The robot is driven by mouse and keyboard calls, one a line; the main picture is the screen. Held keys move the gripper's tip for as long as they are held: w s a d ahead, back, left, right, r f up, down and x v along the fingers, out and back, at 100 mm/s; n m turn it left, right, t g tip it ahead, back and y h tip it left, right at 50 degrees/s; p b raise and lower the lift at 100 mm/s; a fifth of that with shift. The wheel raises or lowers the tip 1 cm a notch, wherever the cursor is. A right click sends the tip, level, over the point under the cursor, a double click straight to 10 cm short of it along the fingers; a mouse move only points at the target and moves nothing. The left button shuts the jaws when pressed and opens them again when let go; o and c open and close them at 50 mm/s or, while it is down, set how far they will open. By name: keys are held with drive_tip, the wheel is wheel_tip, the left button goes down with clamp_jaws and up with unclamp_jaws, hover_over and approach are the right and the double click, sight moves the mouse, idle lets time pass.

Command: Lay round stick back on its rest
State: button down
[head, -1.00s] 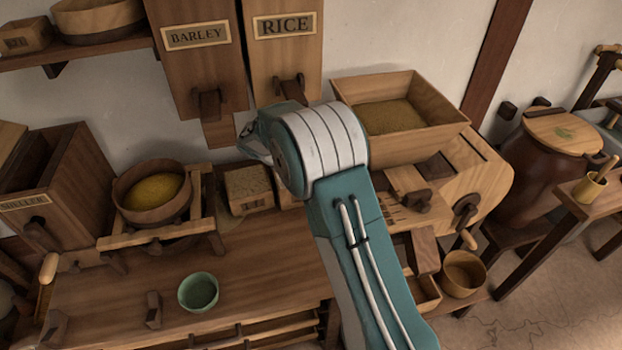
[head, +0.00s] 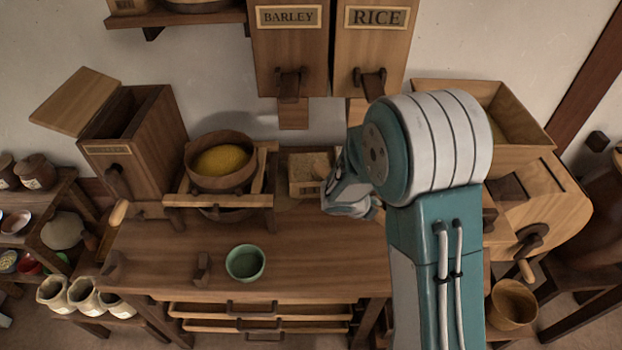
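I cannot make out a loose round stick in the head view. Two small dark wooden blocks, perhaps its rest, stand apart on the workbench (head: 320,255): one left of the green bowl (head: 203,268) and one near the bench's left end (head: 112,268). Nothing lies across them. My gripper (head: 357,205) is above the back right of the bench, beside a small open wooden box (head: 312,172). My own arm partly hides it, and its fingers are too unclear to tell whether they are open or hold anything.
The green bowl (head: 245,263) stands on the bench front. Behind it, a wooden stand carries a round bowl of yellow grain (head: 222,160). A sheller box (head: 140,150) is at back left. Barley (head: 290,55) and rice (head: 370,60) bins hang above. The bench middle is clear.

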drive_tip(key=shift+s+a+f+n, duration=0.1)
drive_tip(key=shift+s+f+n, duration=0.05)
drive_tip(key=shift+s+n, duration=0.2)
drive_tip(key=shift+w+n+t+y, duration=0.15)
drive_tip(key=shift+n+t+y, duration=0.7)
drive_tip(key=shift+n, duration=0.5)
drive_tip(key=shift+n+y, duration=0.35)
drive_tip(key=shift+n, duration=0.15)
drive_tip(key=shift+s+a+f+n+t, duration=0.1)
drive_tip(key=shift+s+n+t, duration=0.15)
drive_tip(key=shift+n, duration=0.05)
